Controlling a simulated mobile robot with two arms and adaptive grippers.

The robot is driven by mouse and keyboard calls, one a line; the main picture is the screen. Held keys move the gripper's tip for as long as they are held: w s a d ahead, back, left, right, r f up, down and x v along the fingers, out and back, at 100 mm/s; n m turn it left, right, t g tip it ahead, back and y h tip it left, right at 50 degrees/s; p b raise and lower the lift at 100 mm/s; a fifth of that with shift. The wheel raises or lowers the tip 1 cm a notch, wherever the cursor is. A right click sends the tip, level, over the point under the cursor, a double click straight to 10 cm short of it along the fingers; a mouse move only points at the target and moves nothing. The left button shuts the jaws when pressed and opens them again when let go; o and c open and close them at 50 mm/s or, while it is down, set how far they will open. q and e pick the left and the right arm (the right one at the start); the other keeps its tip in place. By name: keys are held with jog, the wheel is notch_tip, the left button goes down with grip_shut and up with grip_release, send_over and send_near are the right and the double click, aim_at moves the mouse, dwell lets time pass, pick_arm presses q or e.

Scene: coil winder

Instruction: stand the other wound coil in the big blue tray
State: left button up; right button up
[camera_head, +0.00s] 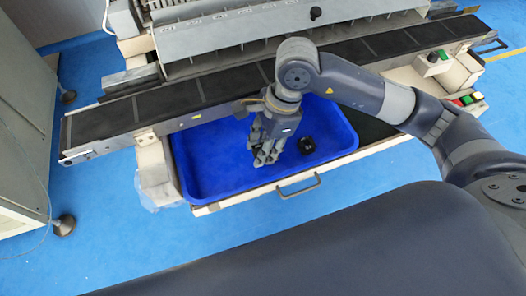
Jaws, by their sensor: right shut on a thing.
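The big blue tray (215,176) sits in front of the conveyor, on a drawer-like shelf. A small dark wound coil (307,145) is in the tray, right of my gripper; I cannot tell whether it stands or lies. My right gripper (265,157) points down inside the tray's outline, left of that coil and apart from it. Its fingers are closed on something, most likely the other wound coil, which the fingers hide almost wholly. I cannot tell whether the held thing touches the tray floor. My left gripper is not in view.
The winder's black conveyor (225,88) runs behind the tray, with the grey machine housing (210,45) above it. A metal drawer handle (298,186) is at the front edge. The tray's left part is bare. A control box with buttons (466,99) is at right.

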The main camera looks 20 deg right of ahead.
jog(key=x, duration=0.3)
jog(key=shift+d+f, duration=0.25)
jog(key=shift+d, duration=0.1)
jog(key=shift+f, duration=0.1)
jog(key=shift+f, duration=0.15)
jog(key=o, duration=0.8)
jog(key=shift+c, duration=0.2)
